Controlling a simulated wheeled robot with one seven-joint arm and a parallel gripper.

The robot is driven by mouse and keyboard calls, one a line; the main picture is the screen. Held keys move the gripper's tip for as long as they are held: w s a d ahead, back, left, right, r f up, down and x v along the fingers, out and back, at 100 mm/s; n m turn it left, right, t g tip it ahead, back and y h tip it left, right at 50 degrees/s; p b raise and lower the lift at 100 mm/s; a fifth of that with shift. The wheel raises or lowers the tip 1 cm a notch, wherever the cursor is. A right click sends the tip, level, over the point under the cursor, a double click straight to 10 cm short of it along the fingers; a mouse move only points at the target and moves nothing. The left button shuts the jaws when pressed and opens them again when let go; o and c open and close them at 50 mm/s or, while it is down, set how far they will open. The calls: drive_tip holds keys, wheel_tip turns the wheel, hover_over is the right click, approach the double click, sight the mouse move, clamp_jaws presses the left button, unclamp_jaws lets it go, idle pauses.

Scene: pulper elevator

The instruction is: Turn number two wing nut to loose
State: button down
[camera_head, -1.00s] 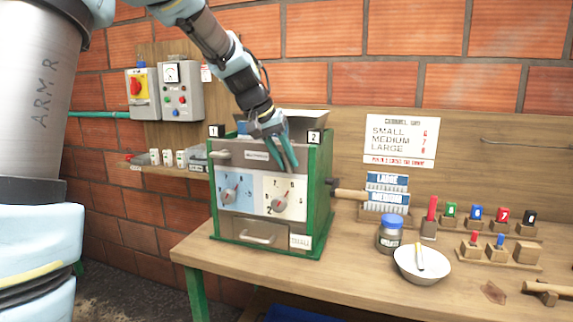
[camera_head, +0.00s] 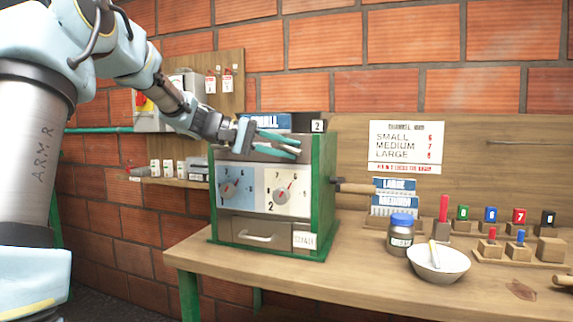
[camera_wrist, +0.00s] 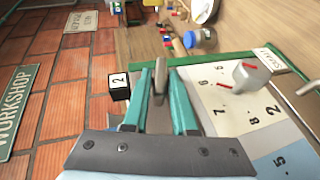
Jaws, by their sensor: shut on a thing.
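The pulper (camera_head: 325,200) is a green-sided box on the bench, with a left dial (camera_head: 229,189) on a blue plate and a right dial (camera_head: 283,196) on a white plate. The black number 2 tag (camera_head: 318,126) sits at its top right; it also shows in the wrist view (camera_wrist: 120,86). My gripper (camera_head: 297,148) lies sideways across the upper front, above the right dial. In the wrist view my gripper (camera_wrist: 160,82) is shut on the grey number two wing nut (camera_wrist: 160,76), which sits between the fingertips beside the tag. The nut is hidden in the head view.
A crank handle (camera_head: 355,187) sticks out at the right side. A blue-lidded jar (camera_head: 401,232) and a white bowl (camera_head: 438,264) stand right of the pulper, with numbered pegs (camera_head: 491,218) behind. The bench front is clear.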

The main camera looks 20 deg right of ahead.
drive_tip(key=shift+f+n+g+h+b, duration=0.25)
drive_tip(key=shift+n+g+h+b, duration=0.35)
drive_tip(key=shift+h+b, duration=0.85)
drive_tip(key=shift+r, duration=0.1)
drive_tip(key=c, duration=0.8)
unclamp_jaws()
drive_tip(key=shift+o, duration=0.2)
drive_tip(key=b+v, duration=0.1)
drive_tip(key=v, duration=0.9)
drive_tip(key=shift+a+b, duration=0.35)
drive_tip(key=shift+w, duration=0.15)
